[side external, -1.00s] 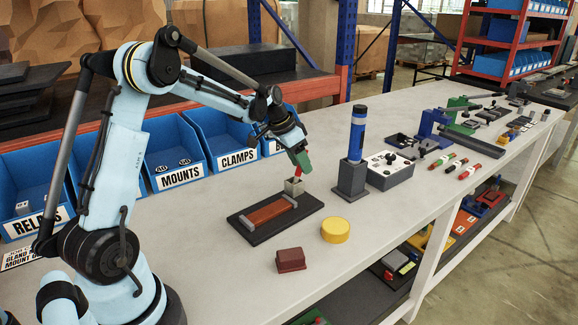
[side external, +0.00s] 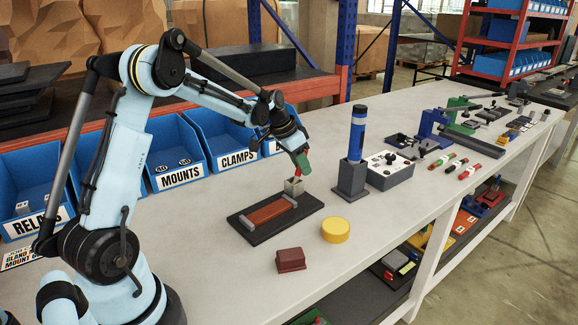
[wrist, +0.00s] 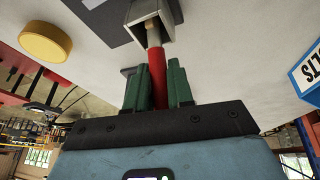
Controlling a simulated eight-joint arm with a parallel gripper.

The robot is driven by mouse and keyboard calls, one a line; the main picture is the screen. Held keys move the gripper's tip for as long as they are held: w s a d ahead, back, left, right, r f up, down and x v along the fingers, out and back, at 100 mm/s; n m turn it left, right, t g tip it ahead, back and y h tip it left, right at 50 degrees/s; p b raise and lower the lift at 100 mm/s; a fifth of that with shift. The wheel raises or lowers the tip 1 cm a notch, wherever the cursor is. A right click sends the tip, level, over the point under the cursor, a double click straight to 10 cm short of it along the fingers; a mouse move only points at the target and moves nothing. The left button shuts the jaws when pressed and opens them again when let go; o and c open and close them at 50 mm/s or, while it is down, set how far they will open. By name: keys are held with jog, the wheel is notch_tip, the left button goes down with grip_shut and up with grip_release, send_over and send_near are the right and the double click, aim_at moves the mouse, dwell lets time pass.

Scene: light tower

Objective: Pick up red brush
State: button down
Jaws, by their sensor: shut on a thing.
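The red brush (wrist: 155,66) stands with its pale lower end inside a small square grey holder (wrist: 166,12). In the side external view a short red piece of the brush (side external: 298,173) shows between my jaws and the holder (side external: 293,186). My gripper (side external: 304,163) has green fingers and points down over the holder. In the wrist view my gripper (wrist: 158,70) is shut on the red brush, with one finger on each side of its handle. The brush's lower tip is hidden in the holder.
A black plate (side external: 246,226) with a brown-orange block lies in front of the holder. A yellow cylinder (side external: 336,230) and dark red block (side external: 290,260) lie nearby. A blue cylinder stands in a dark base (side external: 351,181) to the right. Blue bins (side external: 224,150) line the back.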

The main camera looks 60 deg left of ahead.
jog(key=shift+r, duration=5)
jog(key=s+d+f+h, duration=0.1)
jog(key=d+f, duration=0.1)
jog(key=d, duration=1.5)
jog(key=shift+n+t, duration=0.4)
jog(key=shift+a+f, duration=0.1)
jog(key=shift+f, duration=2.8)
jog(key=shift+f, duration=0.6)
jog(key=shift+r, duration=0.1)
notch_tip(320, 180, up, 7)
